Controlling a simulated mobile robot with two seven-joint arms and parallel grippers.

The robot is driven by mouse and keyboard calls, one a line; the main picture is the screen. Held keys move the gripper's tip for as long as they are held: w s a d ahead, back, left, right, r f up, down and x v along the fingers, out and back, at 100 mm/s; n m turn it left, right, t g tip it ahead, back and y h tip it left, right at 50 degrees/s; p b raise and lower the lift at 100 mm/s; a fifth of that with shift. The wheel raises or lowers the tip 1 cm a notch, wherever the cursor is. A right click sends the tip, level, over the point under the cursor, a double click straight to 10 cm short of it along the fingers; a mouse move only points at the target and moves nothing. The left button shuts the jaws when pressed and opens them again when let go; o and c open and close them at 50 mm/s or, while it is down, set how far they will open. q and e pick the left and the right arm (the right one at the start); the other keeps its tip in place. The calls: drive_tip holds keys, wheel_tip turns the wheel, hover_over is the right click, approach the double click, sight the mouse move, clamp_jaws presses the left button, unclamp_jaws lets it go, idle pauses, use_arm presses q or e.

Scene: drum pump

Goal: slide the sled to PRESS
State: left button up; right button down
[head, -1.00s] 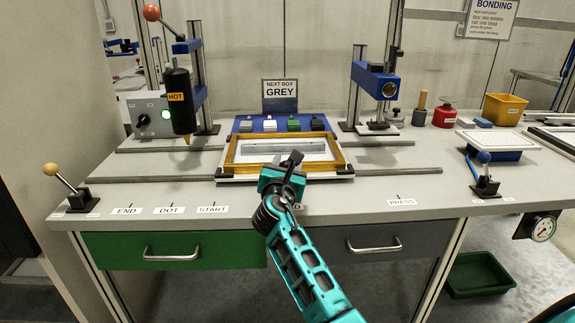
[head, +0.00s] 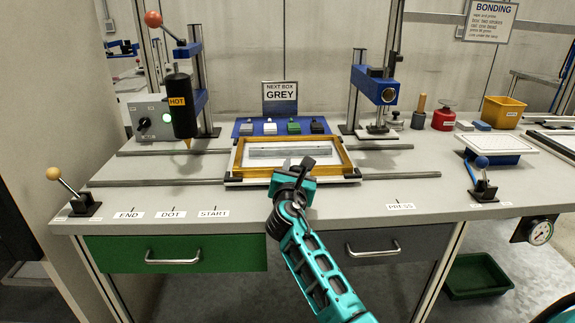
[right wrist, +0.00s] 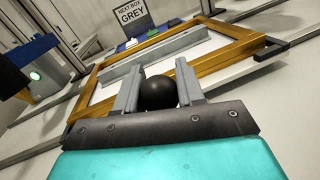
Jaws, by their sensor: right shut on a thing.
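The sled (head: 354,168), a wooden frame on a white base, sits on two rails near the middle of the bench. A grey strip (head: 281,152) lies inside the frame. My right gripper (head: 295,168) is at the sled's front edge. In the right wrist view its fingers (right wrist: 158,92) are shut on a black ball knob (right wrist: 158,93). The PRESS label (head: 400,206) is on the bench's front edge, to the right of the sled. The blue press head (head: 374,84) stands on a post behind the rails, right of the sled. My left gripper is out of view.
The rails (head: 402,176) are clear to the right of the sled. A black dispenser marked HOT (head: 180,108) hangs at the left. Lever handles (head: 75,192) and (head: 481,178) stand at both front corners. A blue tray (head: 243,129) with several small boxes sits behind the sled.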

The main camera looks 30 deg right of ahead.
drive_tip(key=s+d+p, duration=0.1)
drive_tip(key=s+d, duration=0.1)
drive_tip(key=d, duration=0.2)
drive_tip(key=s+d+p, duration=0.2)
drive_tip(key=d, duration=0.2)
drive_tip(key=s+d+p, duration=0.2)
drive_tip(key=d, duration=0.3)
drive_tip(key=shift+s+r, duration=0.15)
drive_tip(key=shift+s, duration=0.05)
drive_tip(key=s+d, duration=0.1)
drive_tip(key=d, duration=0.2)
drive_tip(key=s+d, duration=0.1)
drive_tip(key=d, duration=0.1)
drive_tip(key=s+d, duration=0.2)
drive_tip(key=d, duration=0.1)
drive_tip(key=shift+d+p, duration=0.3)
drive_tip(key=shift+s+d, duration=0.3)
drive_tip(key=shift+d, duration=0.2)
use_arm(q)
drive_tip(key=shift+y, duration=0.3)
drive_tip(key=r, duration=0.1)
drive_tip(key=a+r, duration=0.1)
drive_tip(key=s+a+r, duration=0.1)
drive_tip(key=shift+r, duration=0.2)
use_arm(e)
drive_tip(key=shift+d, duration=0.1)
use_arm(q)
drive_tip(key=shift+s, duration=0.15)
use_arm(e)
drive_tip(key=shift+s, duration=0.1)
